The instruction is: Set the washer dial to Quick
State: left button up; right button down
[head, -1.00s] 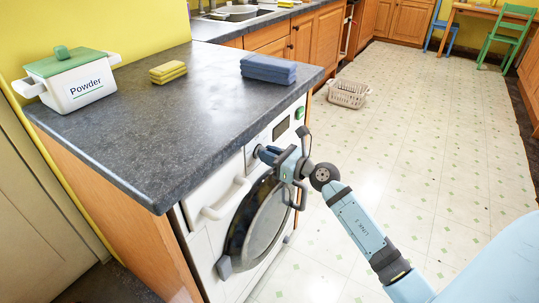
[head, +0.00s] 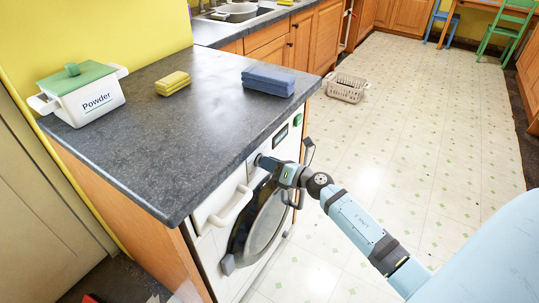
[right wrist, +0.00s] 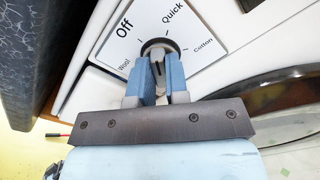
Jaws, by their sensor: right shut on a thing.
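The washer dial (right wrist: 158,43) has a dark round rim and a pale grip bar. It sits on a white panel (right wrist: 112,52) printed Off, Quick, Cotton and Wool. Quick is at the upper right of the dial, Off at the upper left. My right gripper (right wrist: 157,66) is shut on the dial's bar, with one blue finger on each side. The fingers hide part of the bar, and I cannot tell which label it points to. In the head view my right gripper (head: 263,162) reaches the front of the white washer (head: 212,240). My left gripper is not in view.
The dark countertop (head: 150,135) overhangs the washer. It holds a Powder box (head: 90,103), yellow sponges (head: 173,83) and folded blue cloths (head: 268,80). The round washer door (head: 265,220) is below my gripper. A basket (head: 347,87) stands on otherwise open floor.

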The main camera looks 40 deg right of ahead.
pick_arm(q)
jog(key=p, duration=0.3)
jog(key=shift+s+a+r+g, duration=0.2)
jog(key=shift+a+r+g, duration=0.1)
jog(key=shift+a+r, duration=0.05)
pick_arm(e)
jog(key=m, duration=0.4)
jog(key=shift+f+m, duration=0.1)
jog(key=shift+m, duration=0.3)
jog(key=c, duration=1.1)
grip_release()
jog(key=v, duration=1.4)
